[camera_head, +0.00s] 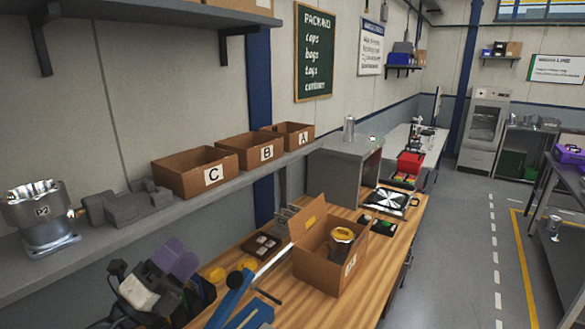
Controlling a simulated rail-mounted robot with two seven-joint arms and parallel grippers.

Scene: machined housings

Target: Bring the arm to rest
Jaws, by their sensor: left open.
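My left gripper (152,284) shows at the lower left, dark with pale parts, in front of the wall shelf and over the near end of the bench. It is open, and I see nothing held between its fingers. My right gripper is not in view. A shiny metal housing marked P2 (36,214) stands upright on the left end of the shelf, apart from the gripper. An open cardboard box (318,272) on the bench holds a metal part with a yellow top (343,235).
The grey shelf (110,241) carries a grey block fixture (125,203) and cardboard boxes C (186,180), B (250,156) and A (300,137). A blue lever tool (236,292) stands near the gripper on the wooden bench (377,270).

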